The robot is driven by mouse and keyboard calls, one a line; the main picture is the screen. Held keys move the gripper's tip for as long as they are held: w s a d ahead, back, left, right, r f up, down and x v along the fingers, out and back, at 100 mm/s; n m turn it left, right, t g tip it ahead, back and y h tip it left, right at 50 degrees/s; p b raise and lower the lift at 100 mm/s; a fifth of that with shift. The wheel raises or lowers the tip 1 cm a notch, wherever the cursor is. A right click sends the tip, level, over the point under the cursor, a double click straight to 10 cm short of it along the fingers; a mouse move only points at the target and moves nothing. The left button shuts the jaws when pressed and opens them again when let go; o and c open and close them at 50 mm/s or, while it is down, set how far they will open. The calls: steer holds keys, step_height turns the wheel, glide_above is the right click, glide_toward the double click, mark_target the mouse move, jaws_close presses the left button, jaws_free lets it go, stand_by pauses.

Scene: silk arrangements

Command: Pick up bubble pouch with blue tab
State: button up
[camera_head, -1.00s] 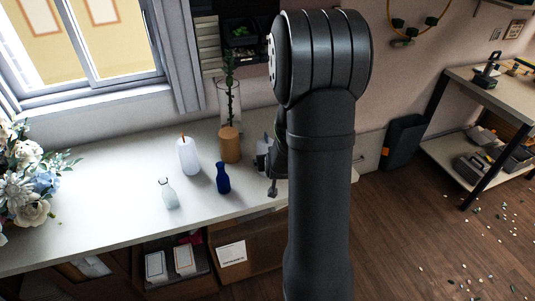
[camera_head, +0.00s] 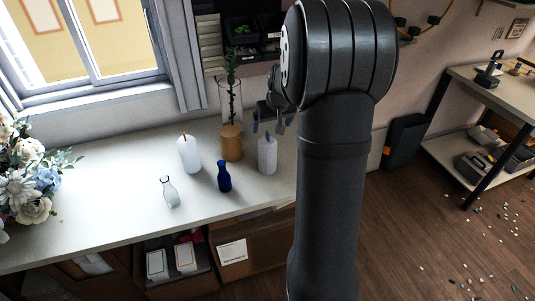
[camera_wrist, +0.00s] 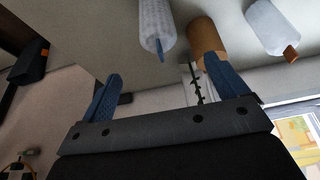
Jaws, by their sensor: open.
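The whitish bubble pouch (camera_head: 268,157) with a blue tab stands upright on the white counter, near its right end. In the wrist view the same pouch (camera_wrist: 156,22) shows its textured side, with the blue tab pointing toward my gripper. My gripper (camera_head: 268,126) is open and empty, just above the pouch's tab. In the wrist view the blue fingers of my gripper (camera_wrist: 163,66) are spread apart, with the tab near the gap between their tips. I see no contact with the pouch.
A tan cylinder (camera_head: 231,146) stands close left of the pouch, with a glass vase (camera_head: 230,93) holding a green stem behind it. A white pouch with an orange tab (camera_head: 189,155), a blue bottle (camera_head: 224,177) and a clear bottle (camera_head: 169,192) stand farther left.

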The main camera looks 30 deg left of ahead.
mark_target(267, 141)
steer(key=x, duration=0.8)
steer(key=shift+w+f, duration=0.1)
steer(key=shift+f, duration=0.25)
steer(key=shift+w+x, duration=0.15)
steer(key=shift+x, duration=1.25)
steer(key=shift+w+x, duration=0.2)
steer(key=shift+x, duration=1.2)
steer(key=shift+a+r, duration=0.1)
steer(key=shift+r, duration=0.05)
steer(key=c, duration=1.3)
